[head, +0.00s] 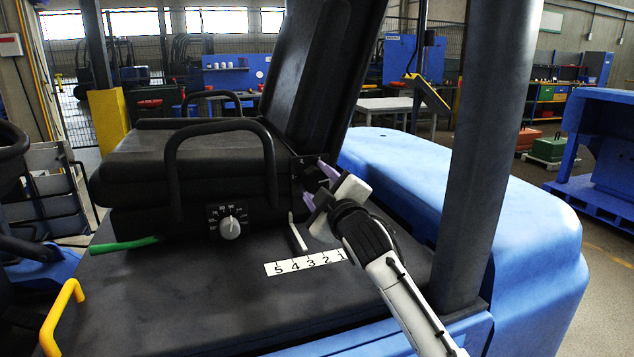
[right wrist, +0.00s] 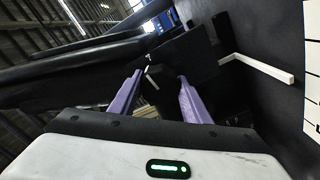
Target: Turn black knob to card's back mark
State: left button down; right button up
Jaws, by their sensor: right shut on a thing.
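The black seat (head: 180,165) has its backrest (head: 325,75) tilted back. The black knob (right wrist: 158,86) is at the backrest's lower side, mostly hidden by my gripper in the head view. My right gripper (head: 317,185) has its purple fingers around the knob, shut on it. The fingers (right wrist: 160,76) also show on both sides of it in the right wrist view. A white bent pointer (head: 297,232) stands below the gripper, its lower end near the card between 4 and 3. The white card (head: 305,262) carries the numbers 5 to 1. My left gripper is out of view.
A grey-white dial (head: 230,228) with a numbered scale is on the seat's front. A green lever (head: 125,245), a yellow handle (head: 62,317) and a black armrest loop (head: 222,127) are near. A dark post (head: 490,140) rises right of my arm.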

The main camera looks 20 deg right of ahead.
jog(key=shift+a+f+m, duration=0.1)
jog(key=shift+m, duration=0.6)
jog(key=o, duration=1)
jog(key=shift+s, duration=0.15)
jog(key=s+b, duration=0.1)
jog(key=s, duration=0.9)
jog(key=shift+f, duration=0.1)
jog(key=shift+s+f, duration=0.1)
